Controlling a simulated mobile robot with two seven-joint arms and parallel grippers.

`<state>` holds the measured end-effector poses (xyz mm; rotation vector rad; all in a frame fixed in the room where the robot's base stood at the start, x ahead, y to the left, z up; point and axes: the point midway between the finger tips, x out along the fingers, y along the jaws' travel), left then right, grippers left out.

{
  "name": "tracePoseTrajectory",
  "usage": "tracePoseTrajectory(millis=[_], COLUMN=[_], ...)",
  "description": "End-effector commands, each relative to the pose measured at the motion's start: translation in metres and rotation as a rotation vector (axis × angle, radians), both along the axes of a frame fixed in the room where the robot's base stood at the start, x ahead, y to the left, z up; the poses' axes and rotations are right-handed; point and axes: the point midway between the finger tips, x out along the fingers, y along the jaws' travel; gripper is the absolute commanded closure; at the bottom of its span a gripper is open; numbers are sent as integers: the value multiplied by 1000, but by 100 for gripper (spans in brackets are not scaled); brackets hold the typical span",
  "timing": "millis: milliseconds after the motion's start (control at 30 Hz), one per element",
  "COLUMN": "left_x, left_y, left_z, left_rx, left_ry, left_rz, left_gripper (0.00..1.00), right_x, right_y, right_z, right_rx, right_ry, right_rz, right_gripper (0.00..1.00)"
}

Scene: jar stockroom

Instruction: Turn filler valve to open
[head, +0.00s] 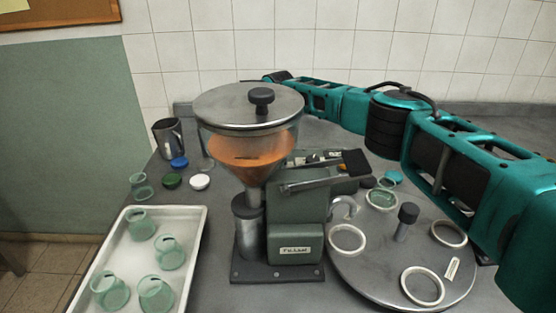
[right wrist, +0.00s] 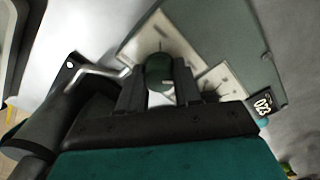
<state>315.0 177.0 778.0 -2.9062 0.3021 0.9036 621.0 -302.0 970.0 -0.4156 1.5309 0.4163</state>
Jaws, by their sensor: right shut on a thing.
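The filler (head: 296,225) stands on the counter, a grey-green body with a clear hopper (head: 250,147) of orange filling under a metal lid. A lever with a black grip (head: 356,163) shows at its upper right. My right arm reaches in from the right and runs behind the hopper, where its end is hidden in the head view. In the right wrist view my right gripper (right wrist: 160,88) is shut on a dark green knob (right wrist: 159,70), seemingly the valve handle, over a pale plate (right wrist: 190,60). The valve's exact angle is unclear. My left gripper is not in view.
A white tray (head: 197,225) with several green glass jars stands at left. A round turntable (head: 390,270) with pale rings, one holding a jar (head: 381,199), and a dark-topped post (head: 406,218) is at right. Lids and a metal jug (head: 169,136) stand behind the tray.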

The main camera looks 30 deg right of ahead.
Motion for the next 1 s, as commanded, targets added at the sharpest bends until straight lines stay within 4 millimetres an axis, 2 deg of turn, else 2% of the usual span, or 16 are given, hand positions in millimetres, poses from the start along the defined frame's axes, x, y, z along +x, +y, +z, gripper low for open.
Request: tracePoseTrajectory(millis=[67,100,333,667,767,1000], left_x=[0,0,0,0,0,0], left_y=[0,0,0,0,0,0], left_z=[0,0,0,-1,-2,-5], left_rx=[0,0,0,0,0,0], left_ry=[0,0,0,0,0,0], left_rz=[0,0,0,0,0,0], left_gripper=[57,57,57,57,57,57], right_x=[1,1,0,1,1,1], right_y=[0,0,0,0,0,0], right_z=[1,1,1,5,18,71], right_rx=[-1,-1,0,0,1,1], right_ry=[-3,-3,-1,-2,-4,-6], right_rz=[1,1,1,1,2,1], right_gripper=[97,64,42,41,41,41])
